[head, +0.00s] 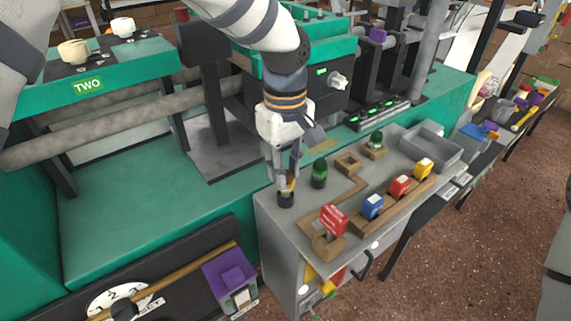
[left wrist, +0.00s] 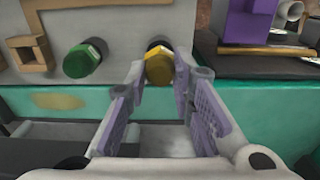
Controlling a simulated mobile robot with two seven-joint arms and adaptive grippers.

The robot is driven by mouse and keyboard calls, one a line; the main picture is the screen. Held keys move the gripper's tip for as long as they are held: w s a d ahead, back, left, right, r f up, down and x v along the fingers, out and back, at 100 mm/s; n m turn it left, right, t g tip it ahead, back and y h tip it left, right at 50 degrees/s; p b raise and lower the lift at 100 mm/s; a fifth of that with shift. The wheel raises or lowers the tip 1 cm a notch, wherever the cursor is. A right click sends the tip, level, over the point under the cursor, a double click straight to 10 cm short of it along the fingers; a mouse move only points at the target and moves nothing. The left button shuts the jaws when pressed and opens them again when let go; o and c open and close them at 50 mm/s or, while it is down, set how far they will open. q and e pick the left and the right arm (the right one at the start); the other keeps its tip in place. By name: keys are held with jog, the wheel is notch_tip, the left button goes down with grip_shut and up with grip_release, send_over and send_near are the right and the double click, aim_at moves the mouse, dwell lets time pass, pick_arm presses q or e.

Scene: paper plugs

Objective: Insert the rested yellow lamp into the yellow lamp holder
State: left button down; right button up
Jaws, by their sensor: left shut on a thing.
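The yellow lamp (left wrist: 158,66) is between the fingertips of my left gripper (left wrist: 159,76) in the left wrist view. In the head view, my left gripper (head: 286,180) points down, shut on the yellow lamp (head: 287,186), at the near-left end of the grey cabinet top. A black holder (head: 286,200) is directly under the lamp; part of it shows behind the lamp in the left wrist view. I cannot tell how deep the lamp sits in it. The fingers hide part of the lamp. My right gripper is not in view.
A green lamp (head: 319,172) stands close right of my left gripper. Another green lamp (head: 376,139) sits on a wooden block. Red (head: 335,217), blue (head: 373,205) and yellow pieces stand along wooden rails. A grey tray (head: 433,152) is at the far end. A green machine stands behind.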

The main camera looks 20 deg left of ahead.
pick_arm(q)
jog(key=shift+f, duration=0.8)
jog(key=c, duration=1.3)
grip_release()
jog(key=shift+r, duration=0.15)
jog(key=shift+r, duration=2.65)
